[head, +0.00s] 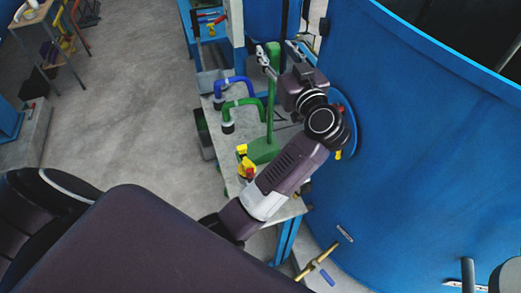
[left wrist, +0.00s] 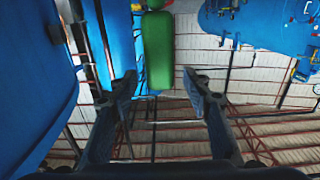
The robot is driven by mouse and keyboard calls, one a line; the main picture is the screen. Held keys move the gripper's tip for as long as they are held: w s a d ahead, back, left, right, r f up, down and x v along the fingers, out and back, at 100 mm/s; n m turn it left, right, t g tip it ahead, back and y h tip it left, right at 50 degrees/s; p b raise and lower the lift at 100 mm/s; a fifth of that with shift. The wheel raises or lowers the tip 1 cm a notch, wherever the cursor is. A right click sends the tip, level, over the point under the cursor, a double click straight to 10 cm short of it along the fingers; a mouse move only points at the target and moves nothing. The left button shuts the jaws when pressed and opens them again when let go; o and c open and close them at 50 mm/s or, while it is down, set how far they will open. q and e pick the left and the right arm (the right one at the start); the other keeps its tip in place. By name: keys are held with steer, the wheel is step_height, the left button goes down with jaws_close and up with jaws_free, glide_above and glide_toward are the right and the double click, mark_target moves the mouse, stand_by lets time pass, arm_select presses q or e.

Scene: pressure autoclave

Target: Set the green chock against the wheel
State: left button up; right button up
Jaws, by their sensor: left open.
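A green piece (head: 271,95) with a tall upright bar and a wider foot stands on the grey bench top; it seems to be the chock. My left gripper (head: 279,52) is open and empty, at the bar's upper end, with a finger to either side in the head view. No wheel is clearly recognisable; a round blue rim (head: 350,125) is partly hidden behind my left wrist. My right gripper does not show.
A large blue vessel (head: 420,150) stands close on the right.

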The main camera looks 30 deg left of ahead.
arm_select(q)
steer(key=shift+b+x, duration=0.35)
steer(key=shift+x, duration=0.8)
steer(key=shift+s, duration=0.1)
steer(key=shift+c, duration=0.5)
jaws_close()
steer(key=shift+r, duration=0.15)
